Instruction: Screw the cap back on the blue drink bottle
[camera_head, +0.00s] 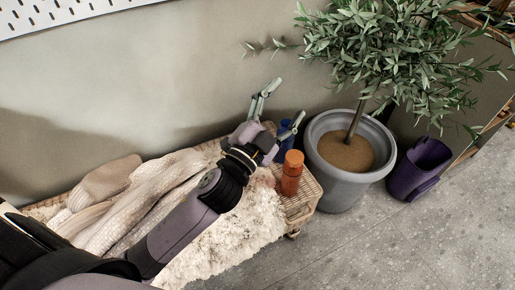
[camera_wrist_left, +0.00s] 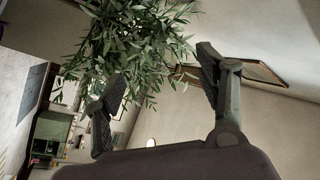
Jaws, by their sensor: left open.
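A blue object, probably the blue drink bottle (camera_head: 286,133), shows in the head view at the far right end of the bench, partly hidden behind my left gripper. I cannot tell whether it has a cap, and no loose cap shows. My left gripper (camera_head: 288,98) is open, with its fingers spread and pointing up and right near the wall, just above and beside the blue object. In the left wrist view the left gripper (camera_wrist_left: 163,75) has its two fingers apart with nothing between them. The blue object does not show there. My right gripper is not in view.
An orange bottle (camera_head: 291,173) stands upright on the woven bench (camera_head: 303,205), close by my left wrist. A blanket (camera_head: 150,190) and a fluffy fleece (camera_head: 240,235) cover the bench. A grey plant pot (camera_head: 345,190) and a purple container (camera_head: 418,170) stand to the right. The front floor is clear.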

